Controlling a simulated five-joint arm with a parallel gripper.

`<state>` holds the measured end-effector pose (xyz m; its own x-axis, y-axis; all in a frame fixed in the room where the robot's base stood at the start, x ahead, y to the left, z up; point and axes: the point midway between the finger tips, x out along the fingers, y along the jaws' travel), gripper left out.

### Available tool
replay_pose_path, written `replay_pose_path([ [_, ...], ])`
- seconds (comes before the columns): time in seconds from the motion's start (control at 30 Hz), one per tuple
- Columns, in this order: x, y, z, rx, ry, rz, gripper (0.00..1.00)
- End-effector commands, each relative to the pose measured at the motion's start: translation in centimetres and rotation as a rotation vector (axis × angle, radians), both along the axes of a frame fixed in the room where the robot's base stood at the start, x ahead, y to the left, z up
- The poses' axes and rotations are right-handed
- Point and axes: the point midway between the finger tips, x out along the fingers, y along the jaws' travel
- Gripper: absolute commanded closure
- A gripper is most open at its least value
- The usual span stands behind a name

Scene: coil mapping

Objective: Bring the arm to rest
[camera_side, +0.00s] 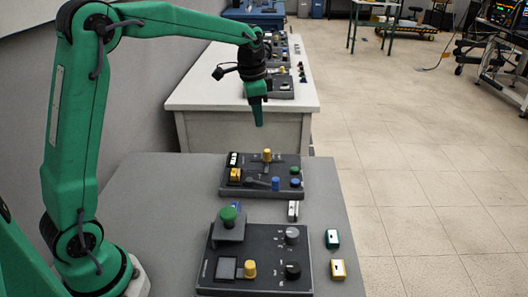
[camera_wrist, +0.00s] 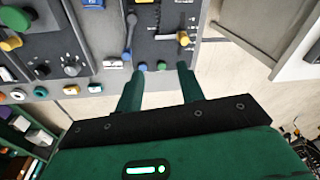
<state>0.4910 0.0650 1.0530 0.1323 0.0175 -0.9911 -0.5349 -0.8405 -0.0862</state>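My green arm reaches out from the left in the side view. My gripper (camera_side: 258,122) points down in the air above the far end of the grey table (camera_side: 150,190), clear of the control panels. In the wrist view my gripper (camera_wrist: 160,72) shows two green fingers set apart with nothing held between them. The far control panel (camera_side: 262,172) has yellow and blue levers and lies below my gripper. Nothing appears to touch my gripper.
A small white piece (camera_side: 293,211) lies between the panels. A white bench (camera_side: 240,128) with more panels stands behind. Open tiled floor (camera_side: 400,160) is to the right.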

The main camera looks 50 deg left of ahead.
Motion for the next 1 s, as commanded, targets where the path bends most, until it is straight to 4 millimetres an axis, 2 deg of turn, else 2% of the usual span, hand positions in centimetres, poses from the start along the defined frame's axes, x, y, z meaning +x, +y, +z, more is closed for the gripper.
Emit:
replay_pose_path([
  [0.2,-4.1,-1.5,3.0,-0.010,-0.061,0.084,0.62],
  [0.5,-10.1,-3.3,5.3,-0.037,-0.139,0.202,0.62],
  [0.73,-14.7,-4.4,5.9,-0.067,-0.199,0.292,0.62],
  [1.0,-20.0,-5.5,5.4,-0.111,-0.266,0.395,0.62],
])
